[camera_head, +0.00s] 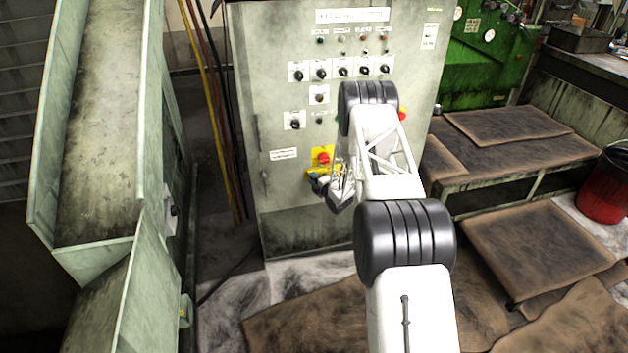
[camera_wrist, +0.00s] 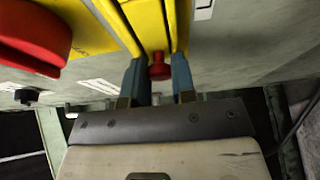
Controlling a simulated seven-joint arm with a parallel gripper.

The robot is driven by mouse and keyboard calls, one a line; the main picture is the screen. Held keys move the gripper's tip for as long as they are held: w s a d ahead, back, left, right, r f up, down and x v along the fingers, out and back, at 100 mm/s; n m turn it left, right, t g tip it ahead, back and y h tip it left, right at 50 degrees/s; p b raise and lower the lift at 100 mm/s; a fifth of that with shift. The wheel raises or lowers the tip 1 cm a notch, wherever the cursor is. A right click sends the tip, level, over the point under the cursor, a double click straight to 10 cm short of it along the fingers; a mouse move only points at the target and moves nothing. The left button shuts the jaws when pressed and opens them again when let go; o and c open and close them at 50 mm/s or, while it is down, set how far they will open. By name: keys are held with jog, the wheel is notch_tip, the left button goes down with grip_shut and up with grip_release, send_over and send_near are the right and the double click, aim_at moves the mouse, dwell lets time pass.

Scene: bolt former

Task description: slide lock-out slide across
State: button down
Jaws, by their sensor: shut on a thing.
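The lock-out slide is on the grey cabinet face, with yellow rails and a small red knob (camera_wrist: 159,70) in the wrist view. My gripper (camera_wrist: 159,58) has its blue fingers closed on either side of this knob. In the head view my gripper (camera_head: 319,180) is at the lower edge of the yellow plate, and the slide is mostly hidden there. A large red stop button (camera_wrist: 32,32) is to the left of the fingers in the wrist view. The button also shows in the head view (camera_head: 323,158), just above my gripper.
The control cabinet (camera_head: 285,225) carries several black knobs above. A pale green chute (camera_head: 100,120) stands at the left, with cables between. Brown-topped benches (camera_head: 510,140) and a red bucket (camera_head: 603,200) are at the right.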

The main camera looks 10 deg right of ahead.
jog(key=shift+d, duration=1.95)
jog(key=c, duration=0.9)
grip_release()
jog(key=shift+c, duration=0.2)
jog(key=shift+s, duration=0.1)
jog(key=v, duration=0.7)
jog(key=shift+s+d, duration=0.15)
jog(key=shift+s, duration=0.1)
